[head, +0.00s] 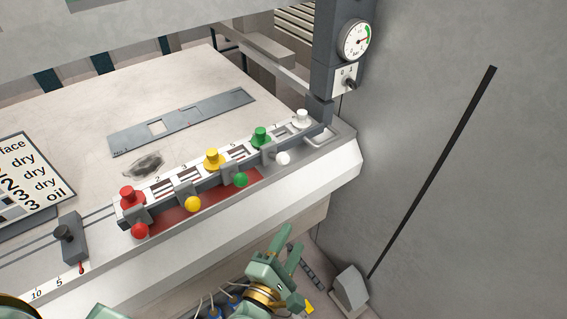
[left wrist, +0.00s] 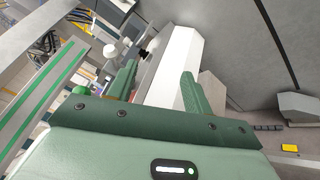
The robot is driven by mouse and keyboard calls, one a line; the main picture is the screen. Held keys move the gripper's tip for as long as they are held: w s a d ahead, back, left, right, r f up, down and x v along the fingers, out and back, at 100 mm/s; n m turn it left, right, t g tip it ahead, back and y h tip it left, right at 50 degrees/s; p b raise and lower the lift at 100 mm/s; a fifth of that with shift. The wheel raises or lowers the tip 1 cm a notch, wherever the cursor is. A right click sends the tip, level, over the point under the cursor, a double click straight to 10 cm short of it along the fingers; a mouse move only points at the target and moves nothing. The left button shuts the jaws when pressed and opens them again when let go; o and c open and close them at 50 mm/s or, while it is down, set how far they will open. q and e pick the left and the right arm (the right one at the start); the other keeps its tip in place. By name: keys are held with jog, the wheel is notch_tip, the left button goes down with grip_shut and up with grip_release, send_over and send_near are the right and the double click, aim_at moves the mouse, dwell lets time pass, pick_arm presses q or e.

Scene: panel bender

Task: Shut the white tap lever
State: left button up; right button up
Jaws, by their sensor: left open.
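The white tap has a white cap (head: 302,117) at the right end of a row of coloured taps. Its lever ends in a white ball (head: 283,158) at the front of the row, left of and below the cap. In the left wrist view a white ball (left wrist: 110,50) shows beyond the left finger. My left gripper (head: 289,239) is open and empty, in front of the bench edge and below the white ball, apart from it. In the left wrist view its fingers (left wrist: 158,76) stand wide apart with nothing between them. My right gripper is not in view.
Next to the white lever is the green ball (head: 240,180), then the yellow ball (head: 193,204) and red ball (head: 140,231). A post with a gauge (head: 356,40) and switch (head: 350,84) stands behind right. The grey wall (head: 450,190) is bare apart from a black strip (head: 435,170).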

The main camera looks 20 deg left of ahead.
aim_at(282, 160)
pick_arm(q)
jog(key=w+a+r+n+y, duration=0.2)
jog(key=a+r+n+y, duration=0.4)
jog(key=n, duration=0.8)
jog(key=shift+h, duration=0.7)
jog(key=w, duration=1)
jog(key=w+p, duration=0.1)
jog(key=w, duration=0.4)
jog(key=shift+w+a+r, duration=0.15)
jog(key=shift+a+r, duration=0.15)
jog(key=shift+r, duration=0.1)
grip_shut()
